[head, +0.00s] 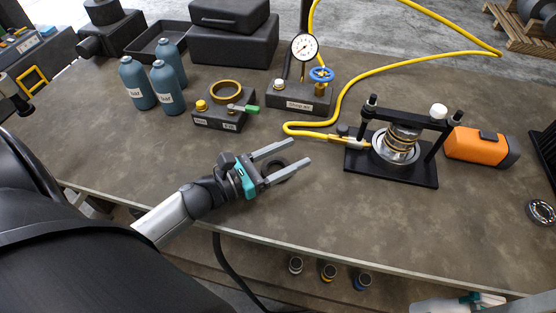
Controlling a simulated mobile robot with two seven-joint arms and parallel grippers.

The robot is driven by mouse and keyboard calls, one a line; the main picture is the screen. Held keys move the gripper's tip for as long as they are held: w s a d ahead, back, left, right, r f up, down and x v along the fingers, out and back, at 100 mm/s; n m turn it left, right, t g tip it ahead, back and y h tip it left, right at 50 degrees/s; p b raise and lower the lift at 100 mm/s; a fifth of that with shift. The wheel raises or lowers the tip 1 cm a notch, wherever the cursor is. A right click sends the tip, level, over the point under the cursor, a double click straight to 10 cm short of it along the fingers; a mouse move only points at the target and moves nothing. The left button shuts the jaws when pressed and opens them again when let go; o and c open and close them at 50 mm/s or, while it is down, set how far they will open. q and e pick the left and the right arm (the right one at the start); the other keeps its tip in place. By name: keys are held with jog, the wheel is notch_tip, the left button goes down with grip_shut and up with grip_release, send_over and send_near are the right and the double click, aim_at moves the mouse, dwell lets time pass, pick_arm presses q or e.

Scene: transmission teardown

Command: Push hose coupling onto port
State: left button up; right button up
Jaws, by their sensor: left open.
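The yellow hose (318,134) ends in a metal coupling (350,140) at the left side of a black press fixture (395,175). The coupling points right at the fixture's left post; I cannot tell whether it is seated on the port or just beside it. My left gripper (299,152) is open, with its grey fingers pointing right, left of the fixture and below the hose. A dark ring (278,172) shows by its fingers; I see nothing gripped. My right gripper (480,300) is partly cut off at the bottom right, and its fingers are unclear.
A gauge stand (300,98) with a blue valve wheel stands behind the hose. A black block with a green lever (222,117) and several blue bottles (167,87) are at left. An orange device (482,147) lies right of the fixture. The table front (330,220) is clear.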

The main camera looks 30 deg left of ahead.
pick_arm(q)
jog(key=shift+v, duration=1.45)
jog(key=shift+r, duration=0.1)
